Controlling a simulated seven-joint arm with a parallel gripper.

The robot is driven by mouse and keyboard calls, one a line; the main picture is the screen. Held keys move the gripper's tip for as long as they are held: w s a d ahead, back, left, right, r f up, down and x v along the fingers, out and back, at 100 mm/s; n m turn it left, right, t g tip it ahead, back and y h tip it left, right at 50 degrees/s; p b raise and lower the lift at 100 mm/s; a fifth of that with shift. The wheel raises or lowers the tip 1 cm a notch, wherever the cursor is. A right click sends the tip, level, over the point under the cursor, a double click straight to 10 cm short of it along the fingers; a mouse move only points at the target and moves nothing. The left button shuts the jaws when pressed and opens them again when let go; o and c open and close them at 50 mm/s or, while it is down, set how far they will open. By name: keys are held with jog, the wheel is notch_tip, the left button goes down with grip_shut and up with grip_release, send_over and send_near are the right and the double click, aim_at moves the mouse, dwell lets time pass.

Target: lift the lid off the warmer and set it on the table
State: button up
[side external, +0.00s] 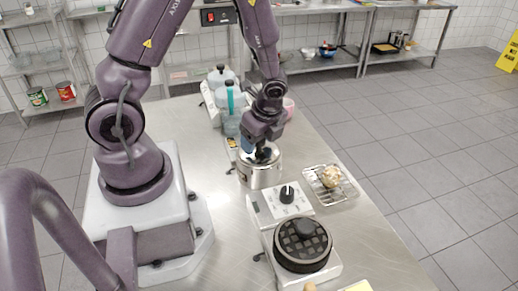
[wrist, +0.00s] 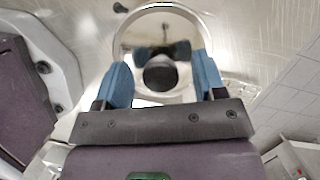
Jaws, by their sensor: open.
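The warmer (side external: 258,178) is a shiny steel round pot on the table. Its mirror-like lid (wrist: 128,42) fills the upper middle of the wrist view, with a dark round knob (wrist: 160,76) at its centre. My gripper (side external: 259,150) is directly above the lid, pointing down. In the wrist view my gripper (wrist: 161,66) is open, with one blue finger on each side of the knob and a visible gap to each. Dark finger reflections show on the lid. The gripper partly hides the lid and knob in the side view.
A dial unit with a black round waffle plate (side external: 291,258) stands in front of the warmer. A wire rack (side external: 318,192) with a pastry is at its right. Clear jugs (side external: 222,97) stand behind. Bare table (side external: 370,235) shows at the front right.

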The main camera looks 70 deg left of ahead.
jog(key=shift+f, duration=0.1)
jog(key=shift+c, duration=0.2)
jog(key=c, duration=1)
